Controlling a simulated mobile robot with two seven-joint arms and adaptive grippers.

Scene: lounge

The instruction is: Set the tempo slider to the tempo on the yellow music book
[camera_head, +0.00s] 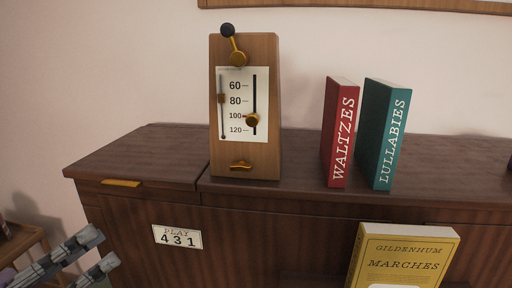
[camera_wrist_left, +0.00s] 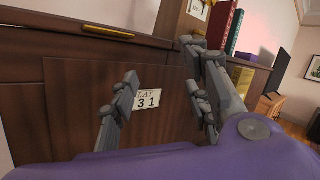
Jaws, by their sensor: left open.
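A wooden metronome-like box (camera_head: 262,160) stands on the cabinet top. Its white scale reads 60, 80, 100 and 120 downward. A brass slider knob (camera_head: 252,120) sits in the slot right of the numbers, slightly below the 100 mark.
A red "WALTZES" book (camera_head: 341,140) and a teal "LULLABIES" book (camera_head: 384,140) stand right of the box. A "PLAY 431" card (camera_head: 177,237) is on the cabinet front. A black-balled lever (camera_head: 230,36) tops the box. The cabinet top (camera_head: 150,155) is clear at left.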

